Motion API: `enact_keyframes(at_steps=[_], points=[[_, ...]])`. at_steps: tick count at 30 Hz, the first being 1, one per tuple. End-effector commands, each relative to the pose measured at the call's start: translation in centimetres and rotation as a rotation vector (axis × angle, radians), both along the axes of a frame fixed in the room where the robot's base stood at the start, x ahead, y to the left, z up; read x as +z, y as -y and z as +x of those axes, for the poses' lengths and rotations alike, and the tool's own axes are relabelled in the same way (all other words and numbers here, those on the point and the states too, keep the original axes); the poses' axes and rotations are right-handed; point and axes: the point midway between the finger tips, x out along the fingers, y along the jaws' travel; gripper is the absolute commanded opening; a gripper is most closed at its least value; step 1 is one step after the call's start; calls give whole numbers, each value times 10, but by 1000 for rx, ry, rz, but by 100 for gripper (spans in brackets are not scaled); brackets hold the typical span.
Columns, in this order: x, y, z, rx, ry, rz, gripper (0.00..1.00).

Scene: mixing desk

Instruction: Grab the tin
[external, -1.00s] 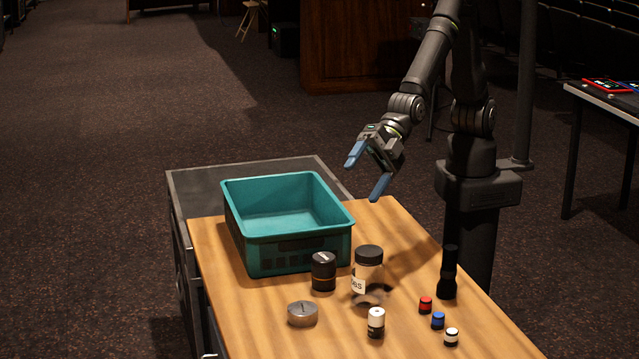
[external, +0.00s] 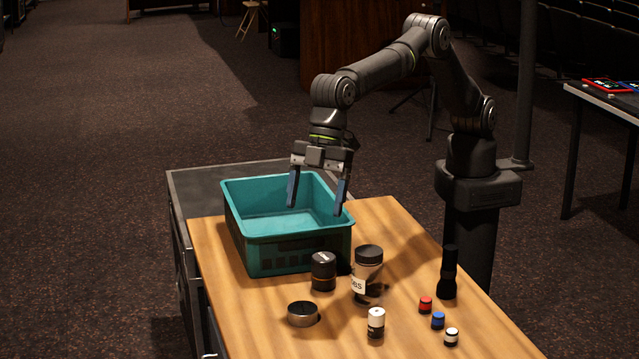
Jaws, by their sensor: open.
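The exact height of the fingers over the bin cannot be told.
The empty teal bin (external: 248,230) stands behind the tin. A dark lidded jar (external: 323,271), a clear black-lidded jar (external: 368,270) and a white-capped bottle (external: 376,323) stand close by. A black flashlight (external: 449,275) and red, blue and white small caps are at right.

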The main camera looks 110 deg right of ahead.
Motion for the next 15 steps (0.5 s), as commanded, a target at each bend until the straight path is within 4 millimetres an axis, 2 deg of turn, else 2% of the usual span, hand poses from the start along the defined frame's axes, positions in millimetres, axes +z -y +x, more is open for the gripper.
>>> enact_keyframes(at_steps=[1, 3, 11, 15], points=[[-19, 1, -2, 3, -7, -7, 81], [-33, 1, -2, 3, -5, -6, 81], [-68, -5, 3, 5, -3, -4, 81], [-96, -14, 11, 6, -3, -5, 81]])
